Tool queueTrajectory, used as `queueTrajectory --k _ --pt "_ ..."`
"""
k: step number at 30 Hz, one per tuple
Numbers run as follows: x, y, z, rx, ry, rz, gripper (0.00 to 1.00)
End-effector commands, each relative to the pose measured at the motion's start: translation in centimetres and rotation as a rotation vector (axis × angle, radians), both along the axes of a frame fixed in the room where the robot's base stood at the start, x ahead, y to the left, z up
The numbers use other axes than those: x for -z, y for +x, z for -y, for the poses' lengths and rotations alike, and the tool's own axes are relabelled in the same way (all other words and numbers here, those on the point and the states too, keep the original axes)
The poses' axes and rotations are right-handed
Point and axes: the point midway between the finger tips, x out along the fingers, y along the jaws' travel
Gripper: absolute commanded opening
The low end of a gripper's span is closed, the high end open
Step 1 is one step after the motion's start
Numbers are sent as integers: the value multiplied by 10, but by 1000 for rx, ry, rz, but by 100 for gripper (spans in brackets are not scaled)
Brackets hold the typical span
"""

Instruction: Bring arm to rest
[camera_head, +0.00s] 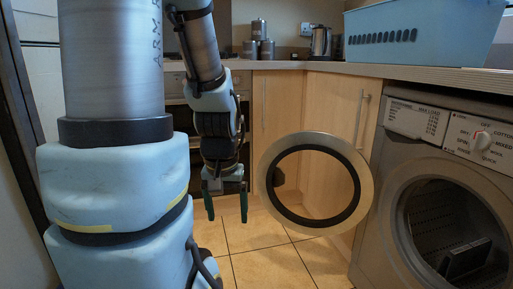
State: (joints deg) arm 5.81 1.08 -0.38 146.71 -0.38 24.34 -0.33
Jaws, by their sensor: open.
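My gripper (226,205) hangs from my arm near the middle of the view, with its fingers pointing down above the tiled floor. Its two dark green fingertips are apart, with nothing between them. It is to the left of the washing machine's round door (367,198) and does not appear to touch it. The upper arm fills the left of the view.
The washing machine (384,222) stands at the right with its door swung open. A dark object (465,258) lies in its drum. A blue basket (425,35) sits on the counter (440,76). Tiled floor (262,264) is clear below my gripper.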

Motion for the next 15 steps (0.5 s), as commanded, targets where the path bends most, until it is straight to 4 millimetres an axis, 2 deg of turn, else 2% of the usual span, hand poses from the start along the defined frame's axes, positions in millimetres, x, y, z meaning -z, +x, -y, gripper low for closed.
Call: queueTrajectory --k 1,5,15 --pt "-22 0 0 1 0 0 82" --pt "-55 0 0 2 0 1 82" --pt "-163 1 0 3 0 1 82"
